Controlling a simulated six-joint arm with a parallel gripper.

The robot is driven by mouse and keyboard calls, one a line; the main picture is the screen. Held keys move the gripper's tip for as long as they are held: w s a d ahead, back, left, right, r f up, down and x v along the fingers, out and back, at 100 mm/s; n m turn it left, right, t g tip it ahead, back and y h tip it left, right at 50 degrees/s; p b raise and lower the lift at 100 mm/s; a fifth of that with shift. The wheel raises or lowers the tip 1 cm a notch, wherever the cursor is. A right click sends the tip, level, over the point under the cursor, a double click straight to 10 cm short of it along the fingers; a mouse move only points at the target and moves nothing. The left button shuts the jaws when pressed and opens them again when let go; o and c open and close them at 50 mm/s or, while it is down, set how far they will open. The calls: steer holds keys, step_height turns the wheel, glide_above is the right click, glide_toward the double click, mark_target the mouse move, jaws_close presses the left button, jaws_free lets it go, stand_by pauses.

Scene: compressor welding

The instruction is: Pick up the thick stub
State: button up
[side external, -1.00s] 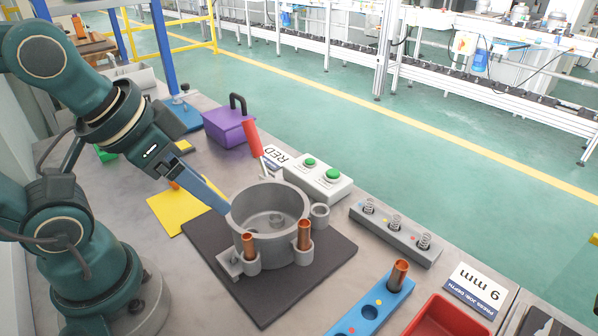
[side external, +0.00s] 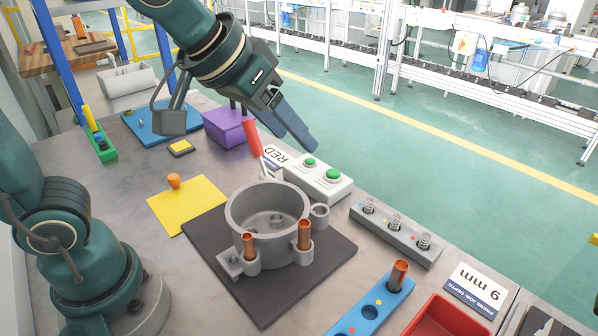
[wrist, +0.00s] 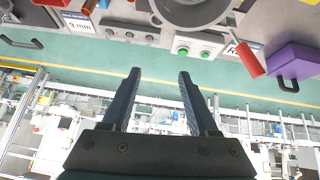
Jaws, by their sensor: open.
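Two copper stubs stand upright in sockets on the grey round housing (side external: 238,225), one at its front left (side external: 248,246) and one at its front right (side external: 304,236). Another copper stub (side external: 399,274) stands upright in the blue holder (side external: 352,322) at the front right and looks the thickest, though I cannot be sure which stub is the task's thick one. My gripper (side external: 298,142) is open and empty, high above the button box and well away from the stubs. Its two fingers (wrist: 160,73) are spread with nothing between them in the wrist view.
A white box with green buttons (side external: 319,180), a red-handled tool (side external: 252,139) and a purple padlock-shaped block (side external: 230,129) stand behind the housing. A grey spring holder (side external: 384,234) and a red tray (side external: 450,318) lie to the right. The green floor beyond is open.

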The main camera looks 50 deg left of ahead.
steer(key=w+d+f+m, duration=0.1)
steer(key=w+d+f, duration=0.1)
steer(key=w+d, duration=0.25)
steer(key=m+g+h, duration=0.1)
steer(key=m+g, duration=0.1)
glide_above(398, 267)
steer(key=a, duration=0.3)
step_height(398, 267, down, 8)
steer(key=shift+m+g, duration=0.5)
steer(key=shift+m, duration=0.1)
steer(key=d+f, duration=0.1)
steer(key=f, duration=0.1)
steer(key=s+d+f, duration=0.1)
steer(key=shift+d+f, duration=0.3)
steer(key=shift+f, duration=0.05)
steer(key=shift+x, duration=2.4)
jaws_close()
